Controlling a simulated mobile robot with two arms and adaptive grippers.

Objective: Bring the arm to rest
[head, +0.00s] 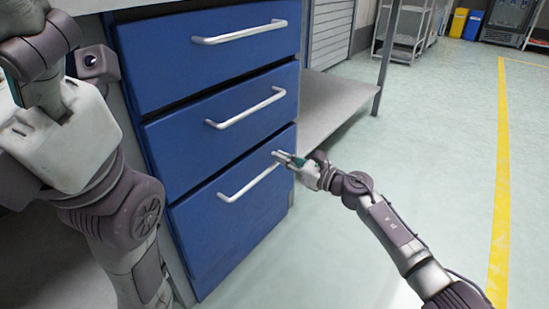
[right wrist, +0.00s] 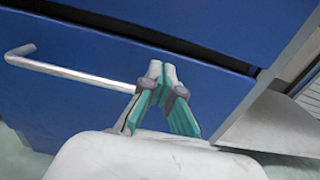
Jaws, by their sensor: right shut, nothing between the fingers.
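My right gripper (head: 281,156) is at the right end of the bottom drawer's handle in the head view. In the right wrist view its fingertips (right wrist: 161,68) are together with nothing held, in front of the blue bottom drawer (right wrist: 75,85). The silver handle (right wrist: 75,72) runs up to behind the fingers, so its right end is hidden and I cannot tell whether they touch. My left arm (head: 110,200) stands at the left of the head view. Its fingers are not clearly visible.
The blue cabinet has a top drawer (head: 205,50) and a middle drawer (head: 225,118) above the bottom one. A grey shelf (head: 335,105) adjoins it on the right. The floor (head: 430,130) to the right is clear, with a yellow line (head: 501,180). Bins (head: 465,24) stand far off.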

